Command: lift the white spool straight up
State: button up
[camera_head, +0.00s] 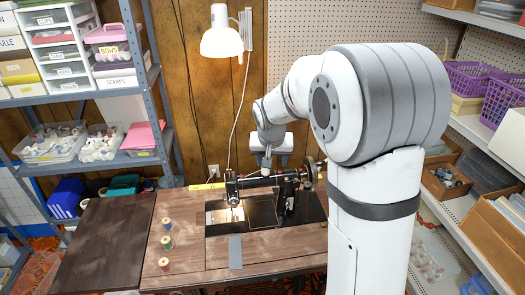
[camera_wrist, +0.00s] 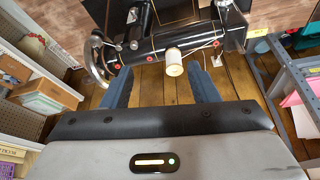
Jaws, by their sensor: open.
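The white spool (camera_wrist: 174,62) stands on top of the black sewing machine (camera_wrist: 165,43) in the wrist view, with thread running from it. My gripper (camera_wrist: 160,68) is open, its two blue-grey fingers reaching toward the machine. The spool lies between the lines of the two fingers, near their tips and closer to the right one; no contact shows. In the head view, my gripper (camera_head: 267,165) hangs over the arm of the sewing machine (camera_head: 262,181). The spool is too small there to tell from the gripper.
The wooden sewing table (camera_head: 190,255) carries several coloured thread spools (camera_head: 167,243) at its left. A white lamp (camera_head: 222,40) hangs behind, with its cord near the machine. The machine's handwheel (camera_head: 309,172) stands to the right of my gripper. Shelves (camera_head: 150,80) flank both sides.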

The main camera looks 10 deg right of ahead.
jog(key=shift+m, duration=0.3)
jog(key=shift+w+f+p, duration=1.75)
jog(key=shift+w+f, duration=2.95)
jog(key=shift+f, duration=0.2)
jog(key=shift+c, duration=0.4)
jog(key=c, duration=0.9)
jog(key=shift+c, duration=0.2)
notch_tip(320, 180, up, 10)
jog(key=shift+r+b, duration=0.1)
jog(key=shift+b, duration=0.8)
jog(key=shift+r+p, duration=1.45)
jog(key=shift+r, duration=1.25)
